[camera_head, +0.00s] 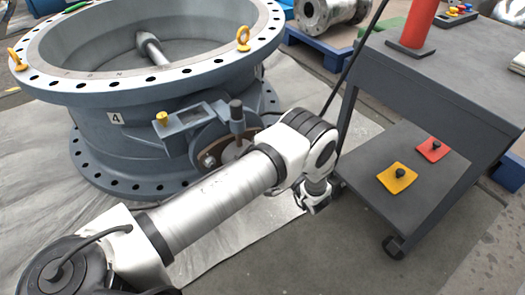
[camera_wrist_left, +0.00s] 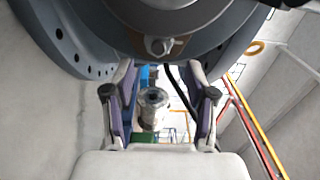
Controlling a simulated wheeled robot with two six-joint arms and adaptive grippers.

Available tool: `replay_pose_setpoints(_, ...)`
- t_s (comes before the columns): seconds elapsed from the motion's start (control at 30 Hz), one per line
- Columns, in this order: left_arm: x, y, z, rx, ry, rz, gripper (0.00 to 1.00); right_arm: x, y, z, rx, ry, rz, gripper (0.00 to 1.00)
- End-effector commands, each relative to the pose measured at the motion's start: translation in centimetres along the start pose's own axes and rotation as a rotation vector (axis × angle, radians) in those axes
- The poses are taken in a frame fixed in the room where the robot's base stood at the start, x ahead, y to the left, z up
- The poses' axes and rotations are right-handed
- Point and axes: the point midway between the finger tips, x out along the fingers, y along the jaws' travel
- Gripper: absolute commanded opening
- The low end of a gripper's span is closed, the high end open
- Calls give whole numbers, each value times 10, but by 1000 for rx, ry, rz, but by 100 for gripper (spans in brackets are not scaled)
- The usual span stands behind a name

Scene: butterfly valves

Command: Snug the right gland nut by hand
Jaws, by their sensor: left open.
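A large grey-blue butterfly valve (camera_head: 125,125) lies on its flange, with a label reading 4. On its side is a brown gland plate (camera_head: 212,148) below a dark upright stem (camera_head: 237,112). One gland nut (camera_head: 208,160) shows at the plate's left; my left arm covers the plate's right side. In the left wrist view a hex gland nut (camera_wrist_left: 158,46) sits on the brownish plate, just beyond and above the fingertips. My left gripper (camera_wrist_left: 162,82) is open, its fingers apart with nothing between them. My right gripper is not seen.
A dark cart (camera_head: 435,85) stands at the right, with a red cone-like post (camera_head: 415,22) on top and yellow (camera_head: 397,178) and red (camera_head: 433,149) knobbed blocks on its lower shelf. A steel flanged part (camera_head: 318,12) is behind. The front floor is clear.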

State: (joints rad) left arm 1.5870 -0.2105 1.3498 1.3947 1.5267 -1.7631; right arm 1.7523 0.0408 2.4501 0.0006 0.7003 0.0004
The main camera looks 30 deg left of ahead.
Motion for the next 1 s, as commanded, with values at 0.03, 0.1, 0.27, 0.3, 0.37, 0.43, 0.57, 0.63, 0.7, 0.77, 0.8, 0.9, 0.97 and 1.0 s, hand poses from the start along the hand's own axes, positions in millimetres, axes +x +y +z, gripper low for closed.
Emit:
replay_pose_setpoints(0.03, 11, 5, 1, 0, -3, 0, 56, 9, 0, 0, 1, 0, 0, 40)
replay_pose_setpoints(0.1, 25, 5, 1, -1, -3, 0, 56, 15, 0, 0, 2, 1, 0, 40)
replay_pose_setpoints(0.27, 49, 4, 1, -1, -2, 1, 56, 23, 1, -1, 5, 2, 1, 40)
replay_pose_setpoints(0.3, 52, 3, 1, 0, -1, 1, 56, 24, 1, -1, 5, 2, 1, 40)
replay_pose_setpoints(0.37, 54, 2, 0, 0, 0, 1, 56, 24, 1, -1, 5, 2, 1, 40)
replay_pose_setpoints(0.43, 55, 1, 0, 1, 1, 1, 56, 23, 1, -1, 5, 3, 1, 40)
replay_pose_setpoints(0.57, 54, 1, 0, 1, 1, 1, 56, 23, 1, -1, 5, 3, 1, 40)
replay_pose_setpoints(0.63, 54, 1, 0, 0, 1, 1, 31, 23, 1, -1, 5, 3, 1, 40)
replay_pose_setpoints(0.7, 54, 1, 0, 0, 1, 1, 7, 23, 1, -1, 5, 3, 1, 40)
replay_pose_setpoints(0.77, 54, 1, 0, 0, 1, 1, 0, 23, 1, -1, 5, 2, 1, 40)
replay_pose_setpoints(0.8, 54, 1, 0, 0, 1, 1, 0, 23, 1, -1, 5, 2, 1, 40)
replay_pose_setpoints(0.9, 54, 0, 0, -9, 0, 2, 0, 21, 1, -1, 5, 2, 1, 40)
replay_pose_setpoints(0.97, 54, -1, 1, -45, 0, 2, 0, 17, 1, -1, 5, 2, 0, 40)
replay_pose_setpoints(1.0, 54, -2, 1, -81, 0, 2, 0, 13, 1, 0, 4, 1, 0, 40)
